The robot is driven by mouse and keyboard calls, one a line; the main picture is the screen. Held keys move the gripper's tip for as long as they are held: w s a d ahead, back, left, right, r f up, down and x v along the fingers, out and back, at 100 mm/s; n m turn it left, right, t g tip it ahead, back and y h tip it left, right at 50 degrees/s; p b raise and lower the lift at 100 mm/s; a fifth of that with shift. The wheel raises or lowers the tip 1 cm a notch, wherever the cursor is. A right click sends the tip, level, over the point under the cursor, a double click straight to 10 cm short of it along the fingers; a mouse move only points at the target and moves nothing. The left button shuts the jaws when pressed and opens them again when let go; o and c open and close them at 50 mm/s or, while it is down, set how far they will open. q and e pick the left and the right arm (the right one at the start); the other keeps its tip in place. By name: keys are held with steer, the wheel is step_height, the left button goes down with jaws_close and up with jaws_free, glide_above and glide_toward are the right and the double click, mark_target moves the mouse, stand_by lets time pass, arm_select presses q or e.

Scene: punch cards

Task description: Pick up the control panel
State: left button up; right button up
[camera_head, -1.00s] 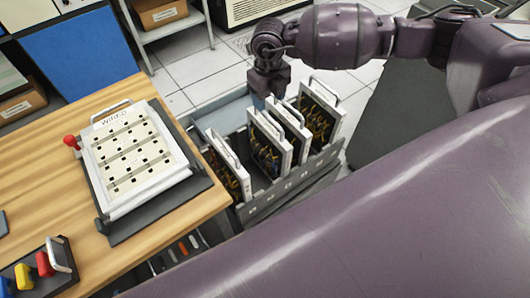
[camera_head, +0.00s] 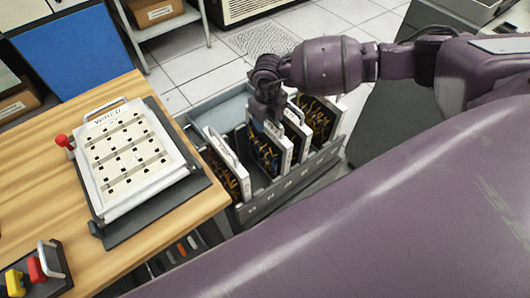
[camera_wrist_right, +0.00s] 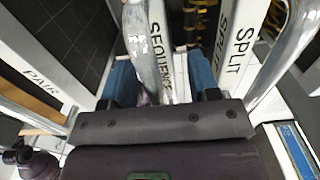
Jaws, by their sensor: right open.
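Several white-edged control panels with wire handles and coloured wiring stand upright in a grey bin. My right gripper (camera_head: 268,112) is over the second panel from the left (camera_head: 268,155), pointing down. In the right wrist view, my gripper's blue finger pads are apart, and the handle of the panel marked "SEQUENCE" (camera_wrist_right: 156,50) passes between them. A panel marked "PAIR" (camera_wrist_right: 40,80) is to its left and panels marked "SPLIT" (camera_wrist_right: 240,50) are to its right. Another panel, marked "WIRED" (camera_head: 125,155), lies on a dark stand on the wooden table. My left gripper is out of view.
The grey bin (camera_head: 290,192) has empty room at its back. The wooden table (camera_head: 45,120) is left of it, with a red knob (camera_head: 63,141) and coloured levers (camera_head: 36,270) on it. A shelf with boxes (camera_head: 156,12) stands behind on the tiled floor.

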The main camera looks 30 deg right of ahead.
jaws_close()
stand_by(0.3)
steer(key=shift+w+r, duration=0.1)
steer(key=shift+r, duration=0.1)
steer(key=shift+r, duration=0.1)
